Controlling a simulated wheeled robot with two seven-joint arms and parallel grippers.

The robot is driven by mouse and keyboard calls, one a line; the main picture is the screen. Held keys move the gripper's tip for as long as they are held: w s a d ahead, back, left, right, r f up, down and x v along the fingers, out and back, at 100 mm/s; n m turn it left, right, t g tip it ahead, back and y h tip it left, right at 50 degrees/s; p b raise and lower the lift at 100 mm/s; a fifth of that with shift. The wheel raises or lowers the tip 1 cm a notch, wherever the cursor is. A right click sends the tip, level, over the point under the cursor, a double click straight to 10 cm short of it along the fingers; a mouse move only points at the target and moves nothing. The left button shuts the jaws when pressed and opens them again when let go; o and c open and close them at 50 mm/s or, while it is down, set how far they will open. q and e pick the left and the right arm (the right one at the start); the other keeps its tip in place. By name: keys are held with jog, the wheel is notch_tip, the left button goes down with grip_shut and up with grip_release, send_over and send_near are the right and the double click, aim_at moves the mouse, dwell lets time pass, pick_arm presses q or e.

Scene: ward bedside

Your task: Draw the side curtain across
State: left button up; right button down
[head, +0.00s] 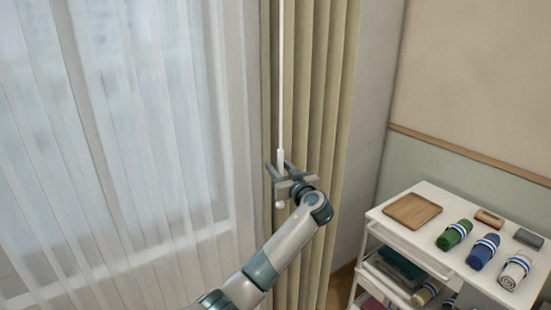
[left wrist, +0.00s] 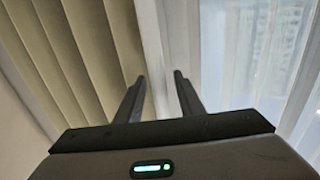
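The beige side curtain (head: 338,110) hangs gathered in folds at the right of the window. It also fills the left of the left wrist view (left wrist: 75,50). A thin white pull rod (head: 281,80) hangs in front of it, with a thicker lower part and a small knob just below the gripper. My left gripper (head: 281,172) is at the rod's lower part. Its fingers (left wrist: 160,82) are apart in the left wrist view, with a pale upright strip between them; I cannot tell whether they touch the rod. My right gripper is in neither view.
A sheer white curtain (head: 150,130) covers the window to the left. A white trolley (head: 400,238) stands at the lower right, with a wooden tray (head: 412,210) and several rolled cloths on top. The wall lies behind it.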

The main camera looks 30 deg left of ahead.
pick_arm(q)
jog(key=shift+p+x, duration=0.4)
jog(key=shift+x, duration=0.9)
grip_shut()
